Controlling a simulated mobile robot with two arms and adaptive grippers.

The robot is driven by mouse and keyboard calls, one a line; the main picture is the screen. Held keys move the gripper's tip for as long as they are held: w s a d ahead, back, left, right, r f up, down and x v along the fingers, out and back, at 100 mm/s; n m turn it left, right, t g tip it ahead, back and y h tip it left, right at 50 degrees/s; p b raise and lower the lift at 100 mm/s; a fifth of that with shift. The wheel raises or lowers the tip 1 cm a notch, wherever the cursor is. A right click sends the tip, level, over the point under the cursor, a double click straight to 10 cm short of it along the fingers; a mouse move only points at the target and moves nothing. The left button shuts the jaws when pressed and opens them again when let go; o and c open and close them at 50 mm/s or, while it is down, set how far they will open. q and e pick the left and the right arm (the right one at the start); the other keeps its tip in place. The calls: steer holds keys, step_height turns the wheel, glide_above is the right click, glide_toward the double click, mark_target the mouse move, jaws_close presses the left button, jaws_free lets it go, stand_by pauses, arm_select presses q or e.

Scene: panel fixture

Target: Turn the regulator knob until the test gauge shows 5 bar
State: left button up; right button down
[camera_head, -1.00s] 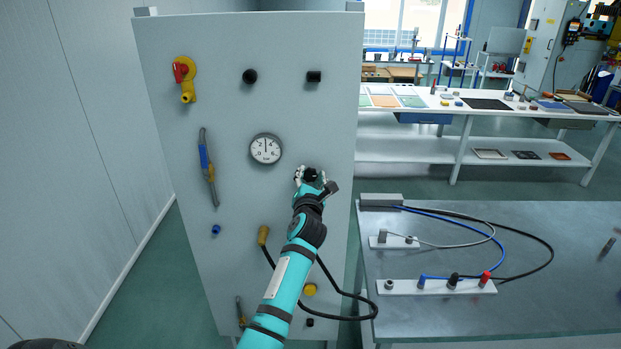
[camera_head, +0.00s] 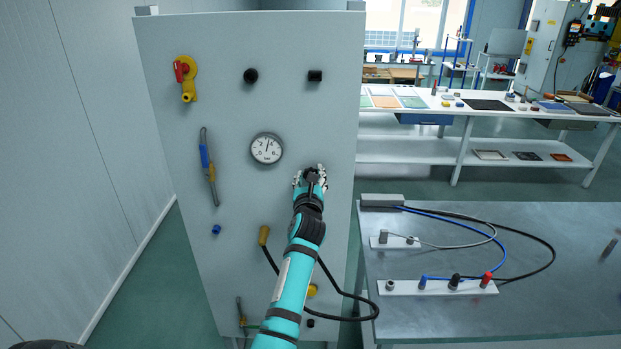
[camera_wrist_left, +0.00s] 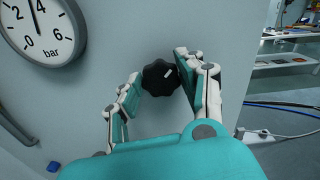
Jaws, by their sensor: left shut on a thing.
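The test gauge (camera_head: 266,148) is a round white dial on the grey panel. Its thin needle points up and slightly right of vertical. Part of the gauge (camera_wrist_left: 42,28) shows in the left wrist view, with "0", "6" and "bar" readable. The regulator knob (camera_wrist_left: 160,77) is black and lobed, with a white mark pointing up and right. My left gripper (camera_head: 310,180) is at the knob, below and right of the gauge. In the left wrist view its fingers (camera_wrist_left: 158,70) are on either side of the knob, shut on it. My right gripper is not in view.
The panel (camera_head: 235,100) also carries a yellow valve with a red handle (camera_head: 186,78), a blue-handled lever (camera_head: 207,165) and two black fittings above. A black hose (camera_head: 350,317) loops low behind my left arm. A grey bench with cables (camera_head: 440,310) stands at right.

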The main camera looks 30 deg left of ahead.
arm_select(q)
steer(key=shift+f, duration=0.25)
steer(key=o, duration=1.1)
steer(key=shift+r, duration=0.15)
steer(key=shift+o, duration=0.2)
steer(key=shift+s, duration=0.1)
steer(key=v, duration=1.2)
